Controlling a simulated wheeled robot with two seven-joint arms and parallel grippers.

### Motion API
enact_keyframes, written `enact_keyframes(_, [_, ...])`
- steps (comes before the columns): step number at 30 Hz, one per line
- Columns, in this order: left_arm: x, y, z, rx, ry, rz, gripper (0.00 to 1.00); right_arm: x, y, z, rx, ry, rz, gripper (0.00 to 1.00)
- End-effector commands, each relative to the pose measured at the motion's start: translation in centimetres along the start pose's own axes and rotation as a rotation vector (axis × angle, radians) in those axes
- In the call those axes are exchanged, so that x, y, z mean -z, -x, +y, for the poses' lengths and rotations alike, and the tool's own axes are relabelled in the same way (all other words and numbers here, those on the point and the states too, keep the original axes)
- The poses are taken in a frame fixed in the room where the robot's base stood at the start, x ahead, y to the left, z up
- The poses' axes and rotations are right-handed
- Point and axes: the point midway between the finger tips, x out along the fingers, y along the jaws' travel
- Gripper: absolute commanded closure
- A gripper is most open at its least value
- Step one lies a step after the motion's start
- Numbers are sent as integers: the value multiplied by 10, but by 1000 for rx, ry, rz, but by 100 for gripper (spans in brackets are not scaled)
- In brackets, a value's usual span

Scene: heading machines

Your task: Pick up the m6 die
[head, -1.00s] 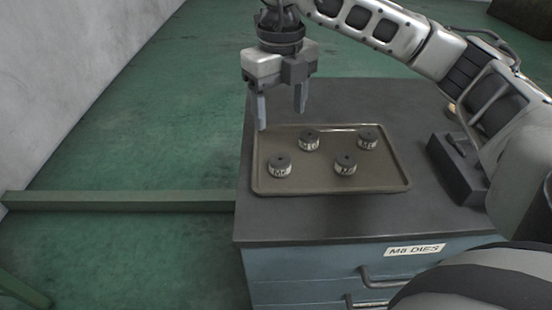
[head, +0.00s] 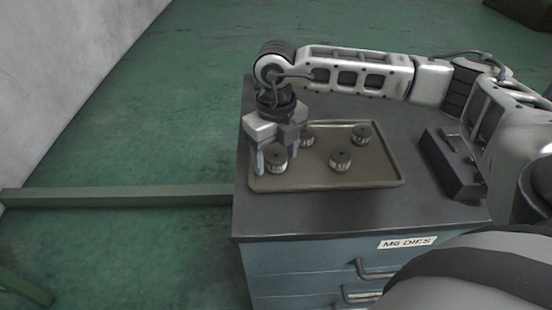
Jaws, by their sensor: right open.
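Several short, dark-topped cylindrical dies with pale label bands stand upright on a brown tray (head: 375,178). The front left die (head: 276,161) is closest to my right gripper (head: 275,157). The front right die (head: 340,161) has a label that seems to start with M. The back right die (head: 362,134) stands near the tray's far edge. The back left die (head: 307,140) is partly hidden by my gripper. The labels are too small to read surely, so I cannot tell which is the m6. My right gripper is open and empty, pointing down, its fingers low by the front left die.
The tray lies on a dark cabinet top (head: 420,212) whose drawer label (head: 407,243) seems to read M6 DIES. A dark block-shaped object (head: 452,165) stands right of the tray. A green beam (head: 120,197) runs along the floor at left.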

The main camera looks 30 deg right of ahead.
Motion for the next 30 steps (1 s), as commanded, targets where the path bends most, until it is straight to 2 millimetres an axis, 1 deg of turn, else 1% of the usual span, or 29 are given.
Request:
enact_keyframes(2, [0,0,0,1,0,0,64,0,0,0,0,0,0,35])
enact_keyframes(3, [0,0,0,1,0,1,64,0,0,0,0,0,0,38])
enact_keyframes(5, [0,0,0,1,0,1,64,0,0,0,0,0,0,55])
enact_keyframes(6, [0,0,0,1,0,1,64,0,0,0,0,0,0,66])
enact_keyframes(8, [1,0,0,1,0,2,64,0,0,0,0,0,0,83])
enact_keyframes(9, [1,0,0,1,1,2,64,0,0,0,0,0,0,94])
enact_keyframes(10, [1,0,0,1,1,2,64,0,0,0,0,0,0,96])
enact_keyframes(17, [-1,2,0,0,2,-2,64,-1,2,0,0,0,-2,96])
enact_keyframes(22, [-5,1,0,0,2,-5,64,-1,9,0,0,0,-4,96])
enact_keyframes(25, [-7,-1,0,-1,1,-4,64,-1,20,0,-1,1,-6,96])
enact_keyframes(27, [-8,-3,0,-2,1,-1,64,-2,31,0,-2,2,-8,96])
enact_keyframes(30, [-6,-2,0,-4,0,4,64,13,50,7,-1,6,-7,96])
